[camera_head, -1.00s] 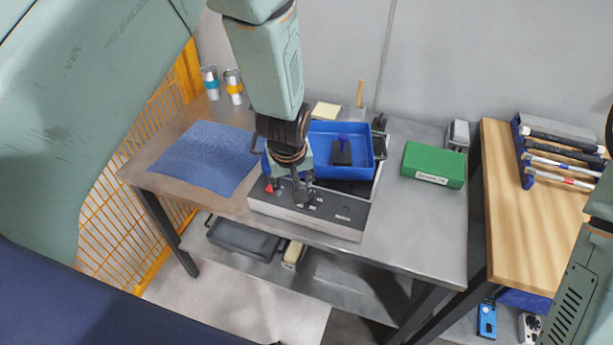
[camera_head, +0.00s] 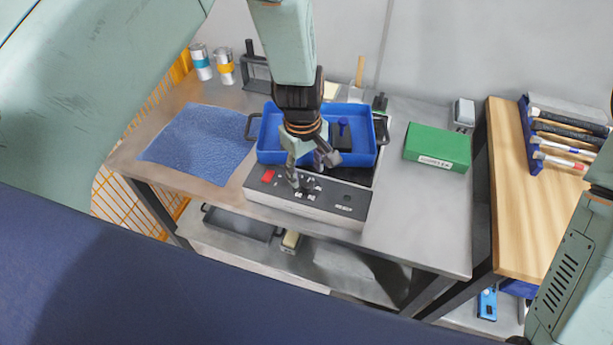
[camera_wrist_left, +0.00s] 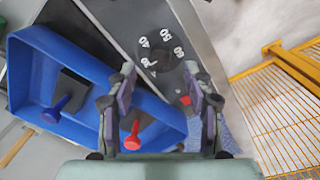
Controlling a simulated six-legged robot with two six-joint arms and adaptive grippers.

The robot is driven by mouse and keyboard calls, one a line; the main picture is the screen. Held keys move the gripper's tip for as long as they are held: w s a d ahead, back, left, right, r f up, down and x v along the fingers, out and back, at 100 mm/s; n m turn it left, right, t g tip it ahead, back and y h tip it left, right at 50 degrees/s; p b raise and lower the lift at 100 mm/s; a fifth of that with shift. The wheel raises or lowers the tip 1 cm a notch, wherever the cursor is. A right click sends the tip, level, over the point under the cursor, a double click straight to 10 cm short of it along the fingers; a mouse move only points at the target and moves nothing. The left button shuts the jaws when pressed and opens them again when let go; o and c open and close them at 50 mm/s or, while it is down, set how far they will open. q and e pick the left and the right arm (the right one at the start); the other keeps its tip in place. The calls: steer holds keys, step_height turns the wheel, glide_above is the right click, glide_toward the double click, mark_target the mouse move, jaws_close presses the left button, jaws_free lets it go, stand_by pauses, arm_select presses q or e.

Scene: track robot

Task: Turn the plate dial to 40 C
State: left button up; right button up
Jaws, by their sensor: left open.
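The plate dial (camera_wrist_left: 160,62) is a dark round knob on a grey panel, with white numbers including 40, 50 and 60 around it. The direction of its pointer is too small to tell. The panel is the front of a hot-plate unit (camera_head: 335,203) on the metal table, with a red switch (camera_head: 268,176) at its left; the switch also shows in the left wrist view (camera_wrist_left: 185,100). My left gripper (camera_head: 306,183) is over the panel, pointing down. In the left wrist view its open fingers (camera_wrist_left: 165,85) stand either side of the dial's line, apparently empty. My right gripper is out of view.
A blue tray (camera_head: 270,140) sits on the unit behind the dial, holding a blue-handled and a red-handled (camera_wrist_left: 132,135) piece. A blue cloth (camera_head: 205,145) lies left, a green box (camera_head: 437,147) right. Cans (camera_head: 225,68) and a dark rack (camera_head: 252,72) stand behind.

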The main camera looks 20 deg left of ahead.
mark_target(306, 183)
arm_select(q)
step_height(306, 183, down, 3)
steer(key=shift+a+r, duration=0.1)
steer(key=shift+w+d+f, duration=0.1)
steer(key=shift+d+f, duration=0.1)
steer(key=shift+f, duration=0.4)
steer(key=shift+a, duration=0.15)
steer(key=shift+c, duration=0.3)
steer(key=shift+f, duration=0.1)
steer(key=shift+c, duration=0.9)
jaws_close()
